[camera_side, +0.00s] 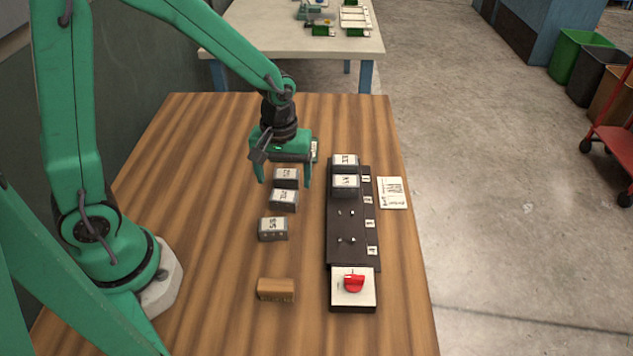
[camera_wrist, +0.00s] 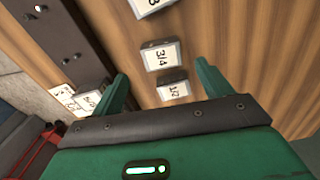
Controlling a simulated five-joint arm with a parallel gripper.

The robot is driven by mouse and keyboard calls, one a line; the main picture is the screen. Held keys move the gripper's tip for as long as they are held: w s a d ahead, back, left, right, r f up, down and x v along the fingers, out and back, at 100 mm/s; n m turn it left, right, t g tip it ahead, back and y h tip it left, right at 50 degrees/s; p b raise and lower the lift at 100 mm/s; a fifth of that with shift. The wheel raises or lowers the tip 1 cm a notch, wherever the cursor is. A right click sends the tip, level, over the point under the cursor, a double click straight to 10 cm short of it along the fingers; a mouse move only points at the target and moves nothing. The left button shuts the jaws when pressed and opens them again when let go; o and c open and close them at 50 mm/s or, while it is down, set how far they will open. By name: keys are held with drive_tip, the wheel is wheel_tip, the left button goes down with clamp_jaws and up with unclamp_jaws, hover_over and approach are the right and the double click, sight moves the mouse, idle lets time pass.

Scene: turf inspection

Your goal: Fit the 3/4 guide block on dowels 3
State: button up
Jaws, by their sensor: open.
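The 3/4 guide block (camera_wrist: 160,58) is a grey block with a white label, standing on the table in the wrist view. In the side view it is the middle block (camera_side: 283,199) of a loose row left of the dark dowel board (camera_side: 337,258). My gripper (camera_side: 285,182) is open and empty above the far end of that row. In the wrist view its fingers (camera_wrist: 162,74) point toward the 1/2 block (camera_wrist: 174,87) and the 3/4 block. Two bare dowel pairs show on the board, one farther (camera_side: 345,212) and one nearer (camera_side: 347,240). The board's numbers are too small to read.
Two blocks (camera_side: 346,183) sit on the board's far end. Another labelled block (camera_side: 273,229) and a plain wooden block (camera_side: 276,289) stand nearer. A box with a red knob (camera_side: 354,283) is at the board's near end. A card (camera_side: 392,192) lies right.

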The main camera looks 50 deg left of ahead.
sight(284, 195)
drive_tip(key=shift+f, duration=0.6)
drive_tip(key=shift+f, duration=0.1)
drive_tip(key=shift+s+f, duration=0.15)
drive_tip(key=shift+f, duration=2.35)
drive_tip(key=c, duration=1.1)
drive_tip(key=shift+c, duration=0.2)
drive_tip(key=shift+r, duration=0.15)
